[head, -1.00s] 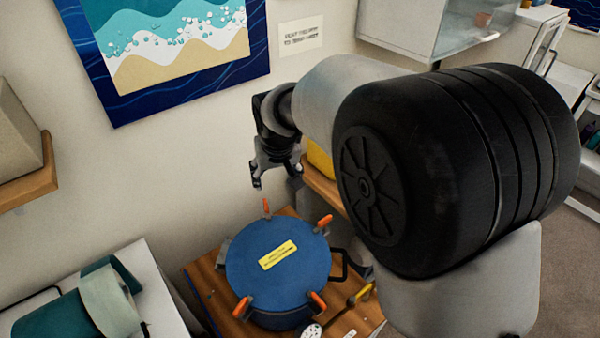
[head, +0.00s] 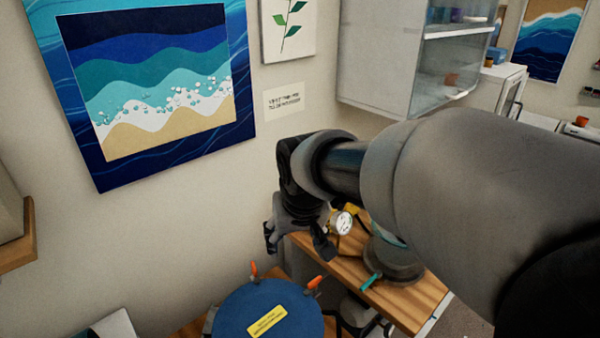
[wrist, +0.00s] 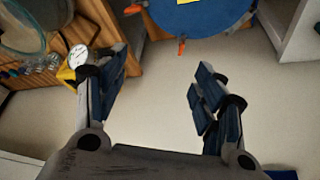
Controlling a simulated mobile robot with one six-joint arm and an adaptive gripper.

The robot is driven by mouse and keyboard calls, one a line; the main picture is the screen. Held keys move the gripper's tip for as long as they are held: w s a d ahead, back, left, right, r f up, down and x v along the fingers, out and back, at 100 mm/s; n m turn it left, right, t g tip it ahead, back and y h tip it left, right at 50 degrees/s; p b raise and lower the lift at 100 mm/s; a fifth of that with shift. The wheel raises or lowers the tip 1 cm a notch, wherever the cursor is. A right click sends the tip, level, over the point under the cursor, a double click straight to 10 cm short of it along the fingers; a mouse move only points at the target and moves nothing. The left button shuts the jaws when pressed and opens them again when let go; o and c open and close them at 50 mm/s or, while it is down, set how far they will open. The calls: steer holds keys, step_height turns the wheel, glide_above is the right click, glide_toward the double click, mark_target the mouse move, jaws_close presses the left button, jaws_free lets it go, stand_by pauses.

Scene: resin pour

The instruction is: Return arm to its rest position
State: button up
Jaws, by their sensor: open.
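My gripper (head: 298,245) hangs at the end of my arm near the wall in the head view, above and behind the blue round lid. In the wrist view my gripper (wrist: 160,95) has its two fingers spread wide, with nothing between them. The blue lid (head: 250,308) has a yellow label and orange clamp handles at its rim. It also shows at the top of the wrist view (wrist: 200,18), apart from the fingers.
A wooden table (head: 415,303) at the right bears a pot-like vessel (head: 395,264) with a teal handle. A round white gauge (head: 341,222) is close to my gripper in the picture. A glass-fronted cabinet (head: 385,60) and a wave painting (head: 150,85) hang on the wall.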

steer(key=s+d+m, duration=0.1)
steer(key=s+d, duration=0.7)
steer(key=s, duration=0.3)
steer(key=s+d+m+h, duration=0.1)
steer(key=s+d+m, duration=0.1)
steer(key=s+d, duration=0.6)
steer(key=s, duration=0.4)
steer(key=shift+d+r, duration=0.25)
steer(key=shift+r, duration=0.05)
